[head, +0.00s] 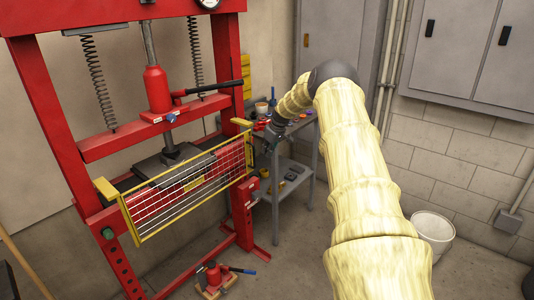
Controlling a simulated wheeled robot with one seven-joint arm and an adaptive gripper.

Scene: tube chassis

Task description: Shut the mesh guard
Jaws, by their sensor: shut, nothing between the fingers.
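The mesh guard (190,190) is a yellow-framed wire panel across the front of the red press (62,120). Its left end is at the left post by a yellow bracket (104,188). Its right end reaches in front of the right post, near another yellow bracket (241,122). I cannot tell if a gap is left between the right end and the post. My gripper (268,142) is small and dark in the head view, just right of the guard's upper right corner. It is shut and holds nothing. Contact with the guard cannot be made out.
A grey cart (296,165) with small items stands behind my gripper. A white bucket (434,228) stands at the right by the wall. Grey cabinets (460,45) hang behind. Floor in front is partly clear.

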